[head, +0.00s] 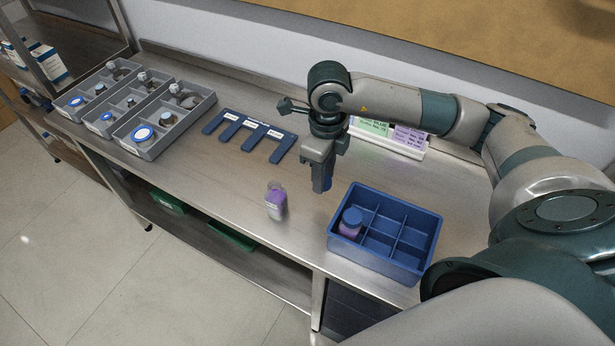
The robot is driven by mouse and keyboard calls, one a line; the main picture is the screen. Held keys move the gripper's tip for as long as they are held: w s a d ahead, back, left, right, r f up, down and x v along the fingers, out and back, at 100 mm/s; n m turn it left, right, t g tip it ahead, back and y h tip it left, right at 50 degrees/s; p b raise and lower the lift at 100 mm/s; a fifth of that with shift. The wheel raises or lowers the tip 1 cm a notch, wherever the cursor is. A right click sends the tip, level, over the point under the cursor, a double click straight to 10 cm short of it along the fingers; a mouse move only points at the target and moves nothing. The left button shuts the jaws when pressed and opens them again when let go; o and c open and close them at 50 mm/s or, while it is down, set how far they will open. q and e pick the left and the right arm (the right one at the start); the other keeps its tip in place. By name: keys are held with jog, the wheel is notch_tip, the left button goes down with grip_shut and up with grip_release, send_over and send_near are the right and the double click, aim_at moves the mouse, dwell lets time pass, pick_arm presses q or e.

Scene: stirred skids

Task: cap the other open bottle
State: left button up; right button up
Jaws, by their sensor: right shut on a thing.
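An open clear bottle (276,201) with purple contents stands upright on the steel bench, left of the blue divided crate (420,262). A second bottle (350,223) with a blue cap and purple contents stands in a left compartment of that crate. My right gripper (323,184) points down above the bench, between the open bottle and the crate and a little behind them. It is shut on a small blue thing, which looks like a cap and is mostly hidden by the fingers. My left gripper is not in view.
Three grey trays (172,137) with jars and small items stand at the left. A flat dark-blue slotted rack (250,125) lies beside them. Green and purple label cards (408,138) stand at the back behind my right arm. The bench around the open bottle is clear.

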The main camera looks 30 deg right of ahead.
jog(key=shift+s+d+r+b, duration=0.25)
jog(key=shift+s+r, duration=0.25)
jog(key=shift+s, duration=0.25)
jog(key=shift+s+d+r+b, duration=0.25)
jog(key=shift+s+r, duration=0.25)
jog(key=shift+s, duration=0.25)
